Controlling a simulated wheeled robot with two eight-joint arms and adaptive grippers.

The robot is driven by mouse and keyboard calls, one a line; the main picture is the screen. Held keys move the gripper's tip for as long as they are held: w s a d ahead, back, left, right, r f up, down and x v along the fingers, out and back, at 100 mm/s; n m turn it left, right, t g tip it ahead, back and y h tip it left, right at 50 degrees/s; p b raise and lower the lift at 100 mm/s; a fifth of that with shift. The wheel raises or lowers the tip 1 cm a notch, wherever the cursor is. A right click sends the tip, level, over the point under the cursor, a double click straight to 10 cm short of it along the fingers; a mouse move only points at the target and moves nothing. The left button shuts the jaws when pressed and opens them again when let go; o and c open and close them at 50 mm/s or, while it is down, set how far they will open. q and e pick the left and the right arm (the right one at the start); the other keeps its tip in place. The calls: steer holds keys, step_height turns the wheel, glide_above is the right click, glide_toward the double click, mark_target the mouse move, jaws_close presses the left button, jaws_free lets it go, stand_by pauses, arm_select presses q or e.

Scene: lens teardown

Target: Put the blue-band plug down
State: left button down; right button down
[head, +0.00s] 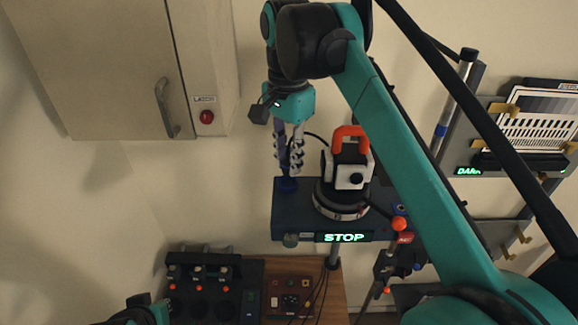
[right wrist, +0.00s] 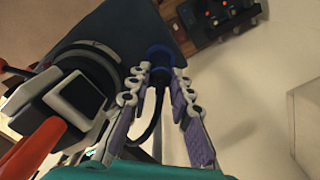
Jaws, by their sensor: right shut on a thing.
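My right gripper (head: 289,150) hangs over the left end of a dark blue platform, its pale fingers pointing down. It is shut on the blue-band plug (head: 288,185), whose blue end shows below the fingertips, close to the platform top. I cannot tell whether it touches. In the right wrist view the blue plug (right wrist: 160,55) sits between the fingertips (right wrist: 157,78), with a dark cable curving from it. The grasped part is mostly hidden by the fingers. Only a teal and black bit of my left arm shows at the bottom left; its fingers are not visible.
The platform (head: 292,222) carries a white instrument (head: 347,176) with an orange handle, close right of my gripper. A lit STOP sign (head: 343,237) is on its front edge. A cabinet (head: 100,60) stands left. Dark panels with knobs (head: 200,290) lie below.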

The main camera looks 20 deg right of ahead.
step_height(320, 180, down, 2)
steer(key=shift+s+a+f, duration=0.1)
steer(key=shift+a, duration=0.05)
steer(key=shift+d+f, duration=0.3)
steer(key=shift+d, duration=0.05)
steer(key=c, duration=1.4)
jaws_free()
steer(key=shift+a, duration=0.2)
steer(key=shift+o, duration=0.2)
steer(key=shift+d, duration=0.1)
steer(key=shift+d+r, duration=0.1)
